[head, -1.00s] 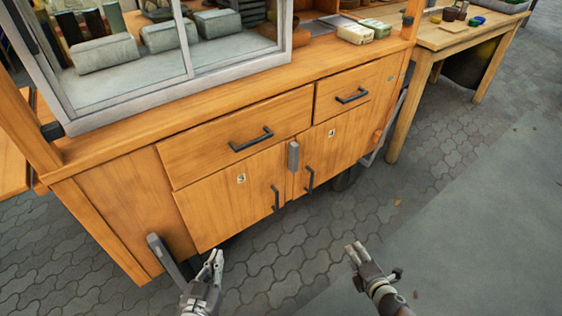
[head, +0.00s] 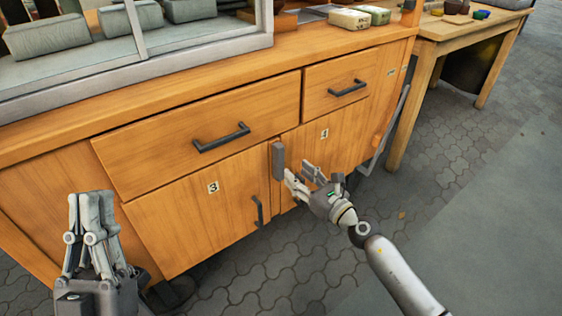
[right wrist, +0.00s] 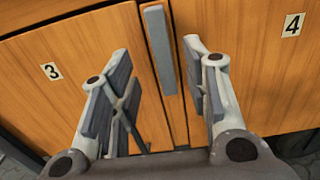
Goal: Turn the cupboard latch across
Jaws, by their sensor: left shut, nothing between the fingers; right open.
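The grey cupboard latch (head: 278,161) stands upright at the seam between the doors marked 3 (head: 200,215) and 4 (head: 335,135). In the right wrist view the latch (right wrist: 159,48) shows between my open fingers, beyond their tips. My right gripper (head: 300,178) is open and empty, close to the latch's lower right in the head view. Whether it touches the latch I cannot tell. My left gripper (head: 92,200) is shut and empty, in front of the cupboard's left part. The door 4 handle is hidden behind my right gripper.
Drawer handles (head: 222,138) and the door 3 handle (head: 257,211) stick out from the front. A glass case (head: 135,50) stands on the counter. A wooden table (head: 455,40) stands at the right. Paved floor lies open at the right.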

